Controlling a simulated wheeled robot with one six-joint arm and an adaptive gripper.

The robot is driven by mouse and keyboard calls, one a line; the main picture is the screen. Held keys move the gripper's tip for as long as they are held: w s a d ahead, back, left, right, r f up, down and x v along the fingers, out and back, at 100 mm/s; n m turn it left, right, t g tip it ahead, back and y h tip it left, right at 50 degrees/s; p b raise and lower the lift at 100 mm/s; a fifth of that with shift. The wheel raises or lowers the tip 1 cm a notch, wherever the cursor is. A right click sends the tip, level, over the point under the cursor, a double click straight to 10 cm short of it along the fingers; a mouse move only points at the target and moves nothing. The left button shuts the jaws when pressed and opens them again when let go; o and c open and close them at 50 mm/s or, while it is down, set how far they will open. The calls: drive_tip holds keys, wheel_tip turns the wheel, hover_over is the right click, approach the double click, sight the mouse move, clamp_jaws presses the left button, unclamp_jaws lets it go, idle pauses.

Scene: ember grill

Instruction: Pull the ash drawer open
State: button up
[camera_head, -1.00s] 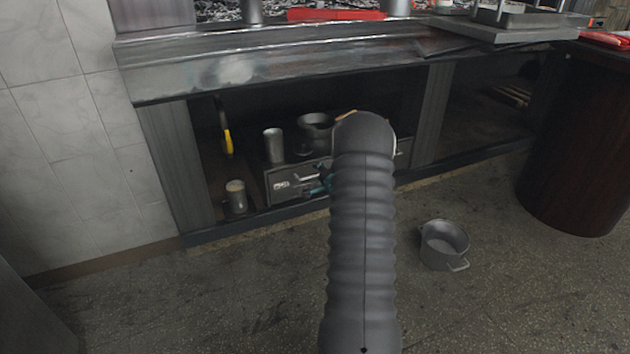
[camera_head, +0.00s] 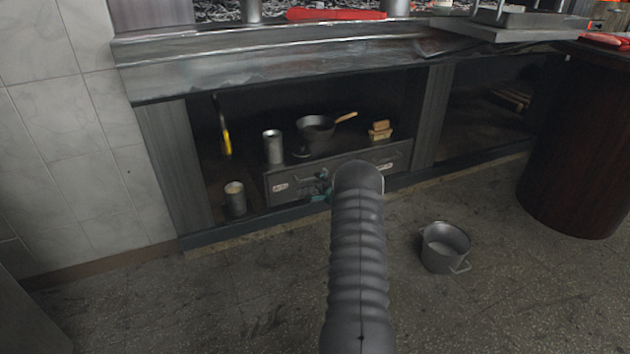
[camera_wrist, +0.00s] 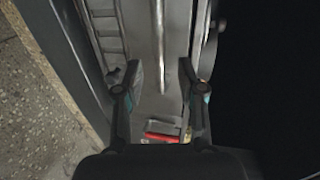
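The ash drawer (camera_head: 345,172) is a wide grey metal front low in the bay under the grill, with a pale label near each end. It looks shut. Its bar handle (camera_wrist: 160,45) runs lengthwise in the wrist view, between the lines of my two fingers and around their tips. My gripper (camera_head: 322,190) is at the middle of the drawer front in the head view, partly hidden by my arm. In the wrist view my gripper (camera_wrist: 167,76) is open, with a gap on both sides of the bar. I see no contact with the handle.
A pan (camera_head: 315,128), a metal cylinder (camera_head: 272,147) and a tan block (camera_head: 380,131) stand above the drawer. A mug (camera_head: 235,199) stands left of it. A pot (camera_head: 445,246) sits on the floor at right. The floor (camera_head: 240,290) before the drawer is otherwise clear.

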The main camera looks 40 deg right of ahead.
drive_tip(key=shift+b+x, duration=0.3)
drive_tip(key=shift+x, duration=2.05)
clamp_jaws()
